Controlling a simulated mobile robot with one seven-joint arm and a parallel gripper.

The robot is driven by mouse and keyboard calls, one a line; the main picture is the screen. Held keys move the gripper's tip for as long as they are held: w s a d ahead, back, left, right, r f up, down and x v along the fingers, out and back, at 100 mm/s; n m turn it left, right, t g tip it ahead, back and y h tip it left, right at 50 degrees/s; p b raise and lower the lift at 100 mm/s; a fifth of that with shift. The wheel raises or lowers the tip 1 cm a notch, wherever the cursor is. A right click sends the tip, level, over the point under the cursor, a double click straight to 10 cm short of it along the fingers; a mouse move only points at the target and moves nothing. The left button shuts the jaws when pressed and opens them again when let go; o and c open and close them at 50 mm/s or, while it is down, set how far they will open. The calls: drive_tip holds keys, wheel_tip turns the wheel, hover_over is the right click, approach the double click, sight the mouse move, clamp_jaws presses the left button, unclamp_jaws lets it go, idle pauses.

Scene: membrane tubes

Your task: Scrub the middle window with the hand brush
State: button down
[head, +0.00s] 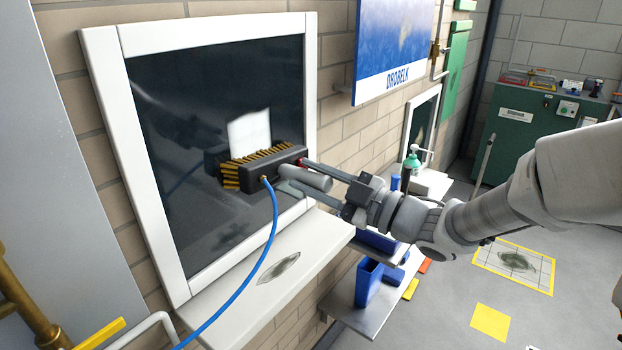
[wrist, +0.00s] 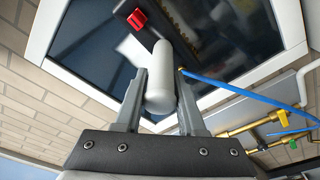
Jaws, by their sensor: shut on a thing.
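The hand brush (head: 268,172) has a black block, yellow-brown bristles and a grey handle. A blue hose runs from its block. My gripper (head: 328,188) is shut on the brush's handle, which also shows between the fingers in the wrist view (wrist: 161,85). The window (head: 225,90) has dark glass in a white frame and fills the left of the head view. The brush is in front of the lower right part of the glass, bristles to the left. I cannot tell whether the bristles touch the glass. A reflection of the brush and a white patch show in the glass.
A white sill (head: 290,262) with a dark smudge lies under the window. The blue hose (head: 262,255) hangs down across the sill. A lower shelf (head: 350,312) holds blue bins. A blue sign (head: 405,40) and a smaller window (head: 420,125) are further right along the brick wall.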

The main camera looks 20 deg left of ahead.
drive_tip(key=shift+a+r, duration=0.1)
drive_tip(key=shift+r, duration=0.15)
drive_tip(key=shift+r+p, duration=1.05)
drive_tip(key=shift+r, duration=0.3)
drive_tip(key=shift+r+p, duration=1.05)
drive_tip(key=shift+r, duration=0.45)
drive_tip(key=shift+r+p, duration=1.1)
drive_tip(key=shift+r, duration=0.3)
drive_tip(key=shift+f, duration=0.15)
